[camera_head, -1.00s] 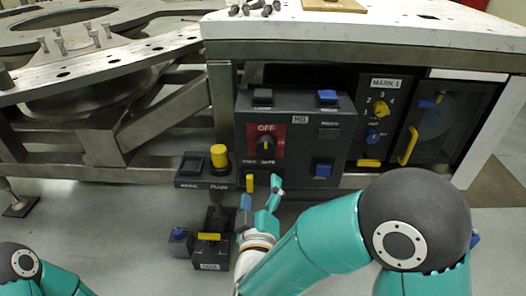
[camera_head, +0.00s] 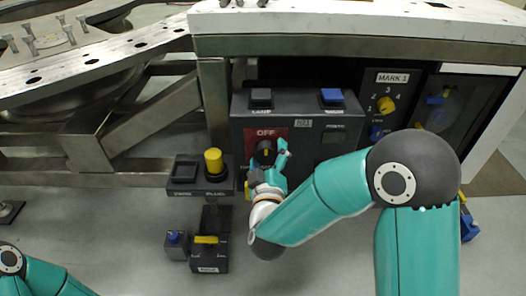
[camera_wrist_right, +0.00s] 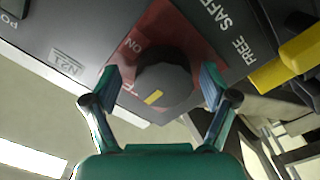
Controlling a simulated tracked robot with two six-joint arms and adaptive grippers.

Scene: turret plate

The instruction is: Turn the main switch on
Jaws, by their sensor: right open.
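The main switch is a round black knob (camera_head: 265,148) with a yellow mark, on a red plate (camera_head: 276,135) lettered OFF on the dark front panel. In the right wrist view the knob (camera_wrist_right: 168,76) faces me, its yellow mark near the rim closest to the gripper. My right gripper (camera_head: 270,166) is at the knob and partly covers it. In the wrist view my right gripper (camera_wrist_right: 160,85) is open, with one fingertip on each side of the knob. Small gaps seem to remain; contact is unclear. My left gripper is not in view.
Above the knob are a black button (camera_head: 261,97) and a blue one (camera_head: 332,96). The MARK selector (camera_head: 386,104) is to the right. A yellow plug (camera_head: 214,161) stands on a box at left. A yellow handle (camera_wrist_right: 295,60) lies close right in the wrist view.

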